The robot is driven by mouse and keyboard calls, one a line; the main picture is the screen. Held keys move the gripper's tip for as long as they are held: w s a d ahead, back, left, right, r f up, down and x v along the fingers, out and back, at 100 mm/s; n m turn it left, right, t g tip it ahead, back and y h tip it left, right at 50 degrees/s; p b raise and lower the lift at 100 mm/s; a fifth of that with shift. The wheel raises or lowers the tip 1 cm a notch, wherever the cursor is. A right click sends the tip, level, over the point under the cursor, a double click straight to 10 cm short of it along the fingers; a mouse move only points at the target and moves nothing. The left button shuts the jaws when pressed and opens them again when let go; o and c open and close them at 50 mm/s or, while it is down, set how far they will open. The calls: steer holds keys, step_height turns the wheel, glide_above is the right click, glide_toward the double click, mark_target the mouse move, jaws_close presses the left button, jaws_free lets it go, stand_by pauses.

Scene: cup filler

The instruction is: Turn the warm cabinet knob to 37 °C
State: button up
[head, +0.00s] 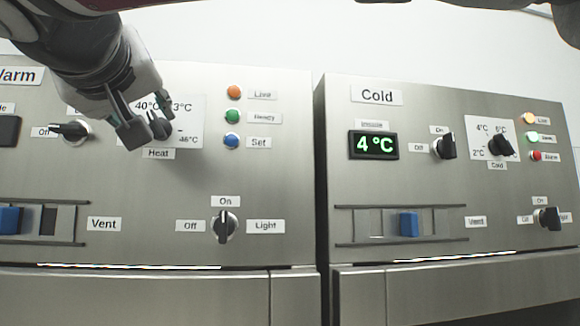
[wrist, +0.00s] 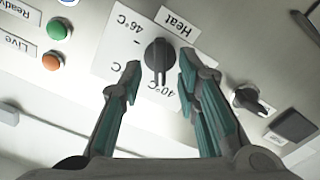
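The warm cabinet's black heat knob (head: 158,127) sits on a white dial plate (head: 190,115) above the "Heat" label. My gripper (head: 149,120) is in front of it and hides part of the knob and dial. In the wrist view the knob (wrist: 158,56) shows upside down between my open fingertips (wrist: 160,70), with a gap on each side. Its grip bar stands roughly upright in that picture; I cannot tell which temperature it points to. The 40 °C and 46 °C marks are readable; a 37 °C mark is not. The warm display (head: 9,131) is mostly cut off and looks dark.
The off/on knob (head: 74,131) is left of the heat knob. Orange (head: 234,92), green (head: 232,116) and blue (head: 231,140) round lamps or buttons are to its right. A vent slider and light knob (head: 225,226) are below. The cold cabinet's display (head: 374,145) reads 4 °C.

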steer(key=shift+x, duration=0.95)
jaws_close()
steer(key=shift+n, duration=0.3)
steer(key=n+p, duration=0.3)
steer(key=n, duration=0.2)
steer(key=shift+n, duration=0.4)
steer(key=n+p, duration=0.3)
steer(key=n, duration=0.2)
steer(key=shift+a+f, duration=0.1)
steer(key=shift+f, duration=0.05)
steer(key=shift+n, duration=0.4)
jaws_free()
